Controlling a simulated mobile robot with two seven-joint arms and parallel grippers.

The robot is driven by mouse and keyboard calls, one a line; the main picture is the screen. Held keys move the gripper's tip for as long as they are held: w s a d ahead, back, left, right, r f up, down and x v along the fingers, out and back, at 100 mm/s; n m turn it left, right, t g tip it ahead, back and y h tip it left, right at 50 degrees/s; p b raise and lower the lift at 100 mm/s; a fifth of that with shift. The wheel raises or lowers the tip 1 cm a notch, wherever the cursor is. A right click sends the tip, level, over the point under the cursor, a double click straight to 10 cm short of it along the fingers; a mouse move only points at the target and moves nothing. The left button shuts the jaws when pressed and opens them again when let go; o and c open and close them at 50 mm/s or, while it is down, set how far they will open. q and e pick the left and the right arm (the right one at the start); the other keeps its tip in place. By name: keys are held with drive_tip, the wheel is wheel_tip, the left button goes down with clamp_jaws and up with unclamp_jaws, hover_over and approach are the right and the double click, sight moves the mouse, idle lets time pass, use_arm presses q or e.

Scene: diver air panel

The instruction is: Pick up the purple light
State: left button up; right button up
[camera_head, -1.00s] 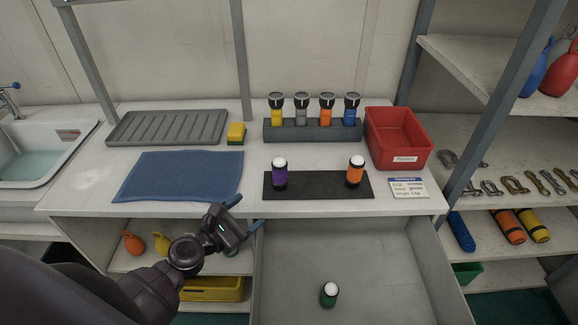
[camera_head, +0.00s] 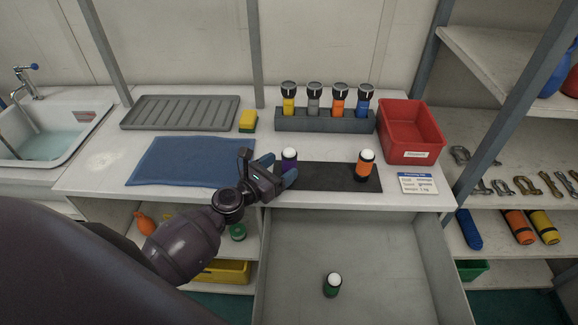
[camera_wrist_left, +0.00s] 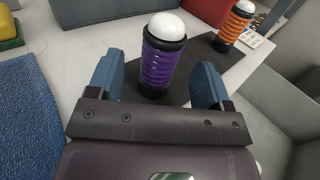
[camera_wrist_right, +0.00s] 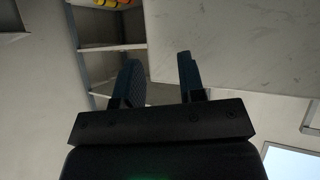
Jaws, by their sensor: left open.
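The purple light (camera_head: 289,159) stands upright on the black mat (camera_head: 316,176), white dome on top, partly hidden by my left gripper in the head view. In the left wrist view the purple light (camera_wrist_left: 160,58) stands ahead, between the lines of the two blue fingers. My left gripper (camera_head: 281,172) is open, just in front of the light, with nothing held. My right gripper (camera_wrist_right: 160,75) shows only in its own wrist view, its fingers apart and empty, near a pale surface.
An orange light (camera_head: 365,165) stands on the same mat to the right. A rack (camera_head: 300,122) with several lights and a red bin (camera_head: 410,130) stand behind. A blue cloth (camera_head: 180,162) lies left. A green light (camera_head: 332,285) stands in the open drawer (camera_head: 385,260).

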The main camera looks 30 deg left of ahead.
sight(284, 165)
use_arm(q)
drive_tip(key=shift+x, duration=1.9)
use_arm(e)
drive_tip(key=shift+w+r, duration=0.2)
drive_tip(key=shift+w, duration=0.15)
use_arm(q)
drive_tip(key=shift+c, duration=0.3)
drive_tip(key=c, duration=1)
drive_tip(key=shift+c, duration=0.3)
use_arm(e)
drive_tip(key=shift+s+d+f, duration=0.1)
drive_tip(key=shift+s+f, duration=0.2)
drive_tip(key=shift+s, duration=0.2)
